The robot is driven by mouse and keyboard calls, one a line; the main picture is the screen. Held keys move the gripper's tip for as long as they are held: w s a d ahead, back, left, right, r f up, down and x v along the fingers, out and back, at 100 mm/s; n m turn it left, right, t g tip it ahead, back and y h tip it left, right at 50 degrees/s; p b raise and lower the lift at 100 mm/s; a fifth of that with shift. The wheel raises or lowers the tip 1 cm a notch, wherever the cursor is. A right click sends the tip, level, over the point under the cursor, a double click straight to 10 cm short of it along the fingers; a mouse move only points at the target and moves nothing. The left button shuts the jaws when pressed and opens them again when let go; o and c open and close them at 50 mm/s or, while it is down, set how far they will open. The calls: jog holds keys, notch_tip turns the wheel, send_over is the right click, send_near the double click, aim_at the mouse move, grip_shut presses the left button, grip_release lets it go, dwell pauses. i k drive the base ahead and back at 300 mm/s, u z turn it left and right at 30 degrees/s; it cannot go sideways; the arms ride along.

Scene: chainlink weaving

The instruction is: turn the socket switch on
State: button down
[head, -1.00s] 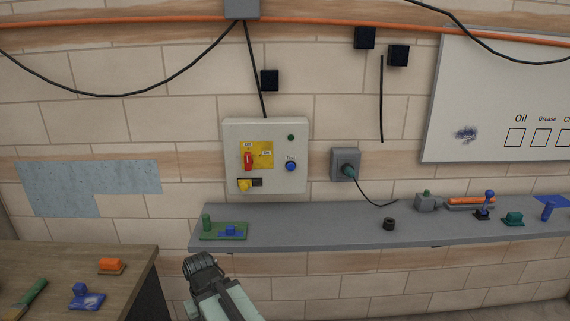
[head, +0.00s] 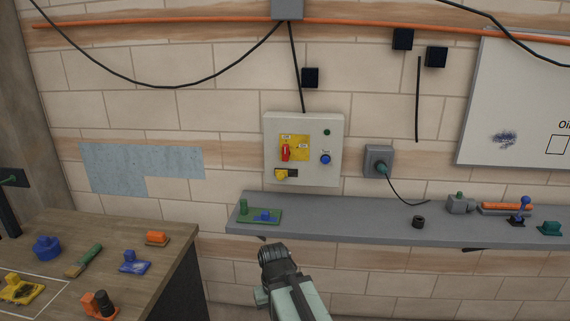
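A grey wall socket (head: 379,148) is on the brick wall right of the control box, with a round green plug or knob (head: 382,168) on its front and a black cable running down from it. The pale control box (head: 334,176) carries a red switch handle (head: 285,153) on a yellow plate, a blue button (head: 325,159), a green button (head: 327,132) and a yellow knob (head: 281,174). My gripper (head: 275,253) is dark and sits in front of and below the grey shelf, apart from the box and socket. Its fingers are too small and foreshortened to read.
The grey wall shelf (head: 345,222) holds a green plate with a blue piece (head: 265,215), a black ring (head: 418,221) and several tools at right. A wooden bench (head: 120,240) at left holds several coloured pieces and a brush (head: 83,261). A whiteboard (head: 520,100) hangs at right.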

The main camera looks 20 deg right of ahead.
aim_at(286, 152)
jog(key=k, duration=0.2)
jog(key=z, duration=0.4)
jog(key=i, duration=0.55)
jog(key=u, duration=2.7)
jog(key=k, duration=0.65)
jog(key=z, duration=0.2)
jog(key=i, duration=0.5)
